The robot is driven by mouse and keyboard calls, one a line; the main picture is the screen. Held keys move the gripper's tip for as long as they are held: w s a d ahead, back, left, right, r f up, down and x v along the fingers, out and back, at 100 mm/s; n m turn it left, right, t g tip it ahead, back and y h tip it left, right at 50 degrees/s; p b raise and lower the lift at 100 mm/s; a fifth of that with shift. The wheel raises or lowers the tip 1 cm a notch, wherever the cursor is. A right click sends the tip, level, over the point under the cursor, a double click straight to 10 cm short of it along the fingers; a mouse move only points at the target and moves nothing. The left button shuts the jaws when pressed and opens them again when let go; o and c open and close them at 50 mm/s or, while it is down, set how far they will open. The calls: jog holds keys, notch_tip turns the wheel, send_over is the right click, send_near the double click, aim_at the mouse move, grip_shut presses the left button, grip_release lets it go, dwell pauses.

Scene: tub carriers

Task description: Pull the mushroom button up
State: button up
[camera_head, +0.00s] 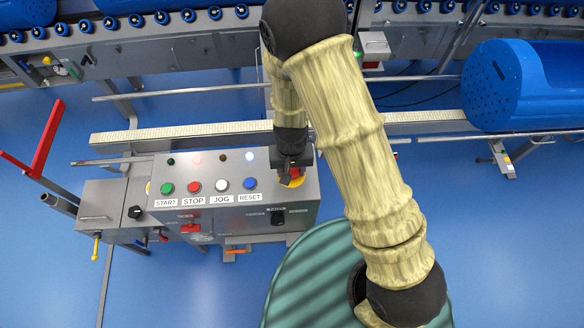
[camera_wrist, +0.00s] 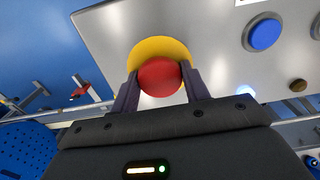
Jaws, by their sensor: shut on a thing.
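The red mushroom button (camera_wrist: 160,77) sits on a yellow round plate (camera_wrist: 160,48) on the grey control panel (camera_wrist: 215,30). My gripper (camera_wrist: 160,88) has one finger on each side of the red button head and is shut on it in the wrist view. In the head view my gripper (camera_head: 290,168) reaches down to the right end of the panel, where the red button (camera_head: 296,174) and yellow plate (camera_head: 299,181) are partly hidden behind it. I cannot tell whether the button is pushed in or up.
Left of the mushroom button on the panel are the green START (camera_head: 167,188), red STOP (camera_head: 194,187), white JOG (camera_head: 222,185) and blue RESET (camera_head: 250,184) buttons. A conveyor rail (camera_head: 180,134) runs behind the panel. A blue tub (camera_head: 500,88) is at the right.

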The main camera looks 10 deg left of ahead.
jog(key=shift+r+p, duration=0.35)
jog(key=shift+r, duration=0.05)
jog(key=o, duration=0.9)
jog(key=shift+o, duration=0.2)
jog(key=shift+r+p, duration=3.6)
jog(key=shift+r, duration=0.4)
